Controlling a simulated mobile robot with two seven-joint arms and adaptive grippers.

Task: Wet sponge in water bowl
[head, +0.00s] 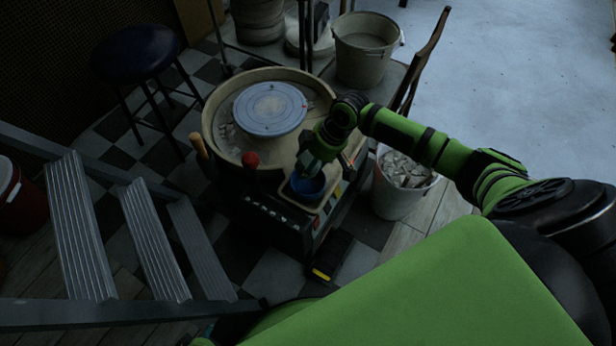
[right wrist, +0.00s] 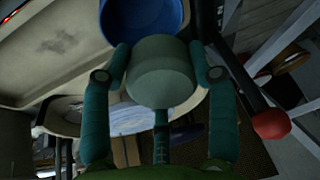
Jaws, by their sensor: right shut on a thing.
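The blue water bowl (head: 308,186) sits in the front tray of the pottery wheel. It also shows at the top of the right wrist view (right wrist: 145,18). My right gripper (head: 314,165) is above and just behind the bowl in the head view, hiding part of it. In the right wrist view its two teal fingers are shut on a pale grey-green rounded sponge (right wrist: 160,72). The sponge is close to the bowl's rim; I cannot tell whether they touch. The water is not clearly visible. My left gripper is not in view.
The pottery wheel (head: 270,108) has a red-knobbed lever (head: 250,160) left of the bowl. A white bucket of scraps (head: 403,178) stands to the right, another bucket (head: 365,45) behind. Metal steps (head: 150,240) and a dark stool (head: 135,52) are at the left.

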